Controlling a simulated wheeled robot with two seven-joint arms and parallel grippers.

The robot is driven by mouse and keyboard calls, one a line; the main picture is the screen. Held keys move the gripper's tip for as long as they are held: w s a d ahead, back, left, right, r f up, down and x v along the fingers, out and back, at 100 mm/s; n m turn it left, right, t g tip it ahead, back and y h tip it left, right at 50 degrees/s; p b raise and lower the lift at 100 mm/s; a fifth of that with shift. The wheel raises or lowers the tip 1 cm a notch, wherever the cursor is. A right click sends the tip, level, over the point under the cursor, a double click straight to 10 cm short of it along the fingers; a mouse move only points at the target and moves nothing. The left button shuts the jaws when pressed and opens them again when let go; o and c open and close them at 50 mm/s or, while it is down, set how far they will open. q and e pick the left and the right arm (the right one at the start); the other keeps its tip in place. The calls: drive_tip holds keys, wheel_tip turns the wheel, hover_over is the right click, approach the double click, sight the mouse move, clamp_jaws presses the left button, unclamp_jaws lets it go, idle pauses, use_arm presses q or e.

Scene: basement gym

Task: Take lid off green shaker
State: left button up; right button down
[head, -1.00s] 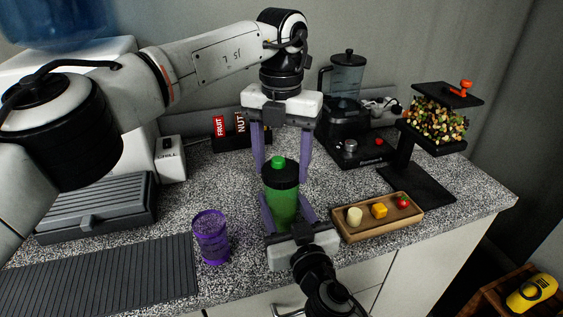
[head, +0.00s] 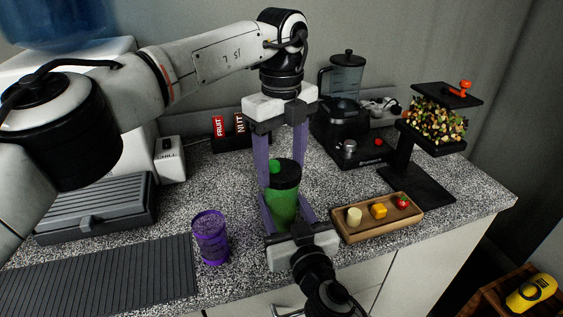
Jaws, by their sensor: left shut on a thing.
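The green shaker (head: 283,207) stands upright on the speckled counter, its dark lid (head: 287,175) on top and a green cap (head: 274,167) at the lid's left side. My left gripper (head: 281,172) points down from above and is shut on the lid, one purple finger on each side. My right gripper (head: 287,212) comes in from the front edge, its purple fingers on both sides of the shaker's lower body, seemingly shut on it. The shaker's base is hidden behind the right gripper.
A purple tumbler (head: 211,238) stands close to the left. A wooden tray (head: 360,230) with small food pieces lies to the right. Behind are a blender (head: 346,110) and a black stand (head: 405,158). A grey grill (head: 95,208) sits at the left.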

sight(282, 169)
use_arm(q)
drive_tip(key=shift+r, duration=0.15)
drive_tip(key=shift+r, duration=0.95)
drive_tip(key=shift+r, duration=2)
use_arm(e)
drive_tip(key=c, duration=0.7)
unclamp_jaws()
